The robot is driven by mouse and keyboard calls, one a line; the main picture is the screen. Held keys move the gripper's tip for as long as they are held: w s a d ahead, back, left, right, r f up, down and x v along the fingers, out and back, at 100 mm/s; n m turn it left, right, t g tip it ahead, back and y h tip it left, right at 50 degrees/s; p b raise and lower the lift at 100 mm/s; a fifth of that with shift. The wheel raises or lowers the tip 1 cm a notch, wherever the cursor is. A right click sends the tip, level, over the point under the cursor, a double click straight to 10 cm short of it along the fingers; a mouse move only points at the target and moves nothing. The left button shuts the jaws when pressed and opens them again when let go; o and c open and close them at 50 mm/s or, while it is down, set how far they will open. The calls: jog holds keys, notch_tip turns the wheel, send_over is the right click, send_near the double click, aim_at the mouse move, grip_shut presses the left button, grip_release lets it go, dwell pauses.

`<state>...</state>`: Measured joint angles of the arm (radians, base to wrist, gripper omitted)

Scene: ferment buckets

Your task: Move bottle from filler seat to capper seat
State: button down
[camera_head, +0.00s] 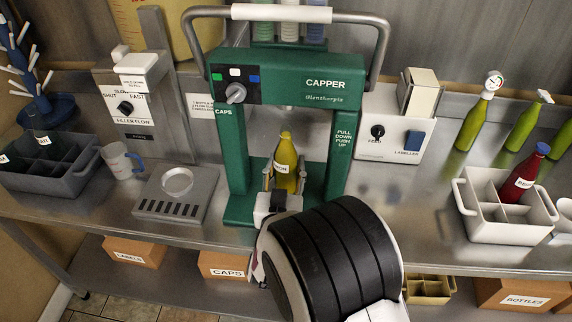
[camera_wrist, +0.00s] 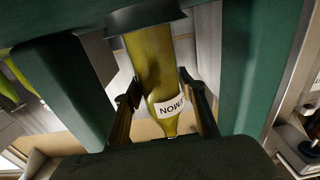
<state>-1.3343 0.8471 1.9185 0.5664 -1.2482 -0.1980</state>
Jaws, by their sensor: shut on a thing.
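A yellow-green bottle (camera_head: 286,160) with a white lemon label stands upright inside the green capper frame (camera_head: 235,150). My gripper (camera_head: 284,184) is shut on the bottle from the front, one finger on each side. The wrist view shows the bottle (camera_wrist: 152,60) upside down between the fingers (camera_wrist: 158,92). Its base is at the dark capper seat (camera_wrist: 145,17); I cannot tell whether it bears on it. The bottle's mouth shows no clear cap. The filler seat (camera_head: 178,205), a grey block with a round disc, is empty at left, below the filler flow panel (camera_head: 130,108).
The labeller (camera_head: 395,138) is right of the capper. A white crate (camera_head: 480,225) with a red bottle (camera_head: 521,180) and several green bottles (camera_head: 473,125) are farther right.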

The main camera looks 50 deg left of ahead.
jog(key=shift+r, duration=0.1)
jog(key=c, duration=1.2)
grip_release()
jog(key=shift+s, duration=0.1)
jog(key=v, duration=1.2)
jog(key=shift+r+v, duration=0.2)
jog(key=shift+v, duration=1.95)
jog(key=shift+r+v, duration=0.2)
jog(key=shift+v, duration=1.95)
jog(key=shift+r+v, duration=0.15)
jog(key=shift+v, duration=2)
